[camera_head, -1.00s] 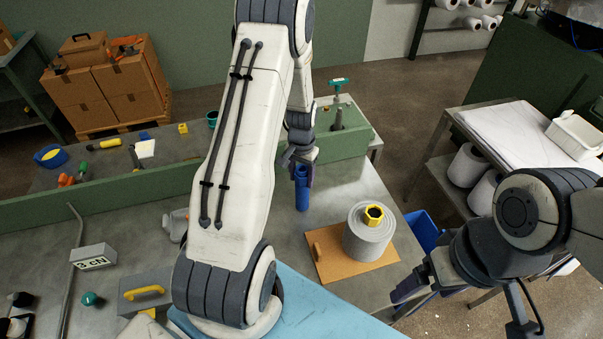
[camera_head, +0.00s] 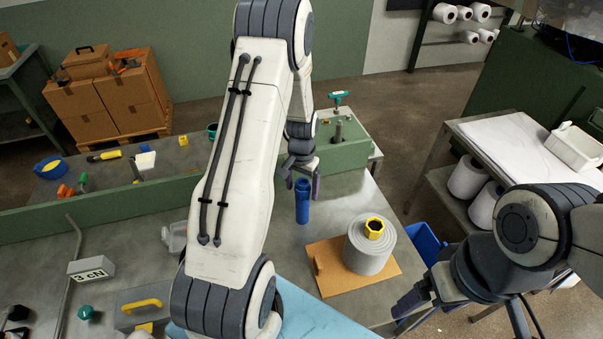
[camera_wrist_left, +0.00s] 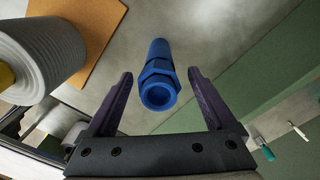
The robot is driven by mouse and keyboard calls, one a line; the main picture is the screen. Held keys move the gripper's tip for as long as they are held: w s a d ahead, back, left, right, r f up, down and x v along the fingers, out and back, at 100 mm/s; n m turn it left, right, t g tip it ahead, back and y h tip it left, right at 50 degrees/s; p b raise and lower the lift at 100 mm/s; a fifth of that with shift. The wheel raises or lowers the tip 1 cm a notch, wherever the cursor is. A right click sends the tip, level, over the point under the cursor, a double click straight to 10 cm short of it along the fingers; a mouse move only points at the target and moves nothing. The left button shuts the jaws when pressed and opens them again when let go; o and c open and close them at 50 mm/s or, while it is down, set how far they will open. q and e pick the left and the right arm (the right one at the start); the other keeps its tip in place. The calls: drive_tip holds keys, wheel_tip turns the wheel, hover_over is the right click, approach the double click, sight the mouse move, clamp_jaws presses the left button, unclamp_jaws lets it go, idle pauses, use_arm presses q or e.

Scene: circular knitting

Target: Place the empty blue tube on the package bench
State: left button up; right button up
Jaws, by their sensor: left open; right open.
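The empty blue tube (camera_head: 302,206) stands upright on the grey metal bench (camera_head: 345,205), left of a grey yarn cone. In the left wrist view the tube (camera_wrist_left: 158,77) shows its open hexagonal end towards me, with bare space to the finger on each side. My left gripper (camera_head: 302,182) is open just behind the tube's top in the head view; its two fingers (camera_wrist_left: 160,76) flank the tube without visible contact. My right gripper (camera_head: 410,300) is open and empty at the bench's right edge, and its fingertips are partly hidden.
The grey yarn cone (camera_head: 371,252) with a yellow core stands on a brown board (camera_head: 326,281) close to the tube. A blue bin (camera_head: 425,243) is below the right edge. A green rail (camera_head: 60,216) crosses the back. My left arm hides the bench's middle.

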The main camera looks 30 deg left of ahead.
use_arm(q)
wheel_tip(320, 180, up, 10)
drive_tip(key=b, duration=0.3)
drive_tip(key=shift+f, duration=0.25)
drive_tip(key=s+d+r+m, duration=0.2)
drive_tip(key=s+d+r, duration=0.2)
drive_tip(key=d, duration=0.6)
drive_tip(key=s+d+r+m, duration=0.25)
drive_tip(key=s+d, duration=0.25)
drive_tip(key=d, duration=0.5)
drive_tip(key=s+d+m, duration=0.1)
drive_tip(key=s+d, duration=0.2)
drive_tip(key=s, duration=0.4)
drive_tip(key=s+d+r+m+h, duration=0.1)
drive_tip(key=s+d+m, duration=0.1)
drive_tip(key=s, duration=0.6)
drive_tip(key=shift+d+r, duration=0.25)
drive_tip(key=shift+d, duration=0.4)
drive_tip(key=shift+f, duration=0.1)
